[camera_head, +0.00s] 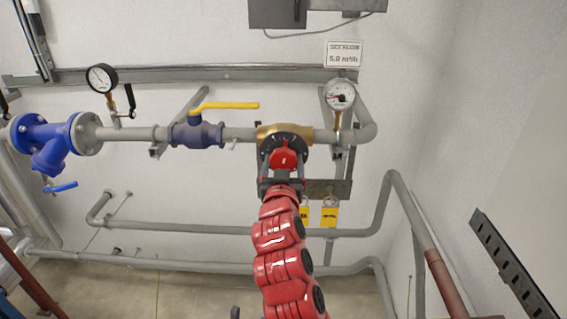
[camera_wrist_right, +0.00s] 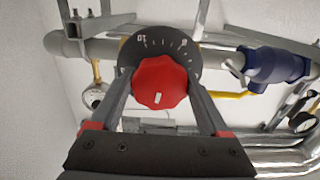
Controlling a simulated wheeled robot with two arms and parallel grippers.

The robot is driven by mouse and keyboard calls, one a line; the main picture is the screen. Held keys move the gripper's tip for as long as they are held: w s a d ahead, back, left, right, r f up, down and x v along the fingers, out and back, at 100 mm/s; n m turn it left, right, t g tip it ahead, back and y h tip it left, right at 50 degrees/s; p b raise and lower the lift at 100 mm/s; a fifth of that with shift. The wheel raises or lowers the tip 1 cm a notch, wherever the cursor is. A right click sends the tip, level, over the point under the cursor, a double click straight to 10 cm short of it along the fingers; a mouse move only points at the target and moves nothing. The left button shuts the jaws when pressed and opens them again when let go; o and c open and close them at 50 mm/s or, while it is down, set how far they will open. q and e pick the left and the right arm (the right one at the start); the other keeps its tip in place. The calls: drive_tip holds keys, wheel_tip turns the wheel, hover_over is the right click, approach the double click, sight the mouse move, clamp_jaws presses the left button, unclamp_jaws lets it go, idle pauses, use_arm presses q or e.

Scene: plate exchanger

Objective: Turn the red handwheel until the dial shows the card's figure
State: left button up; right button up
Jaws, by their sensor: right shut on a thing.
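The red handwheel (camera_head: 284,159) sits in front of a dark scale disc on the brass valve (camera_head: 283,131) in the pipe. My right gripper (camera_head: 282,180) is shut on the handwheel from below. In the right wrist view its fingers (camera_wrist_right: 160,92) lie on both sides of the lobed red handwheel (camera_wrist_right: 159,83), which has a white mark low on its face. The dark disc (camera_wrist_right: 157,45) behind it shows figures including 10. The card (camera_head: 344,55) reads about 5.0 m³/h. The round dial (camera_head: 340,95) is below it; its reading is too small to tell. My left gripper is not in view.
A blue valve with a yellow lever (camera_head: 225,105) is left of the handwheel. A second gauge (camera_head: 102,78) and a blue strainer (camera_head: 45,140) are farther left. Yellow tags (camera_head: 329,217) hang right of my arm. Lower pipes (camera_head: 190,229) run along the wall.

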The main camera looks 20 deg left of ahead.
drive_tip(key=shift+n, duration=0.4)
drive_tip(key=shift+n+b, duration=0.55)
drive_tip(key=shift+n, duration=0.55)
drive_tip(key=n, duration=0.2)
drive_tip(key=shift+d+n, duration=0.1)
drive_tip(key=shift+n, duration=0.2)
drive_tip(key=n, duration=0.2)
drive_tip(key=shift+r+n, duration=0.1)
drive_tip(key=shift+n, duration=0.3)
drive_tip(key=n+p, duration=0.1)
drive_tip(key=n, duration=0.1)
drive_tip(key=shift+n, duration=0.3)
drive_tip(key=n+p, duration=0.1)
drive_tip(key=n, duration=0.1)
drive_tip(key=n+p, duration=0.1)
drive_tip(key=n, duration=0.1)
drive_tip(key=shift+d+r+n+p, duration=0.1)
drive_tip(key=shift+r+n+p, duration=0.1)
drive_tip(key=shift+n+p, duration=0.1)
drive_tip(key=n+p, duration=0.2)
drive_tip(key=n, duration=0.2)
drive_tip(key=shift+n+p, duration=0.85)
drive_tip(key=shift+n, duration=0.15)
drive_tip(key=shift+f, duration=0.1)
